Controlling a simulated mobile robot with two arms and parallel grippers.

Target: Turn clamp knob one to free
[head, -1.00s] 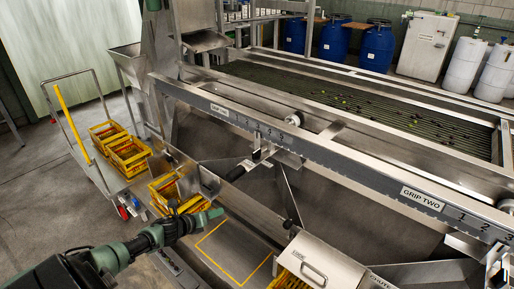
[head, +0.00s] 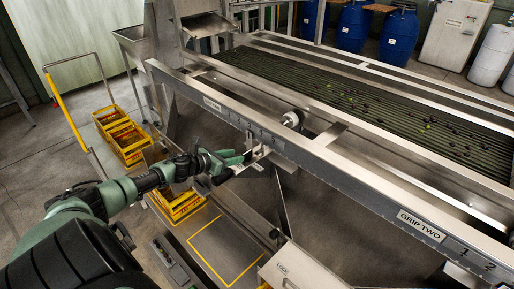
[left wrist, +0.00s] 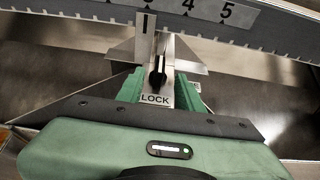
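Clamp knob one (left wrist: 157,76) is a small black knob in the left wrist view, on a bright metal plate with a LOCK label (left wrist: 155,100) below it. A pointer plate (left wrist: 146,22) stands above it against a numbered scale. My left gripper (left wrist: 158,88) is open, with one green finger on each side of the knob and label; I cannot tell whether they touch. In the head view my left gripper (head: 232,160) is at the clamp bracket under the long rail, covering the knob. My right gripper is not in view.
The long steel rail (head: 340,167) with numbered scales and a GRIP TWO label (head: 422,226) runs along the sizer. Green rollers (head: 370,100) with small fruit lie behind. Yellow crates (head: 128,140) stand at left. A yellow-outlined bench area (head: 225,250) is clear.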

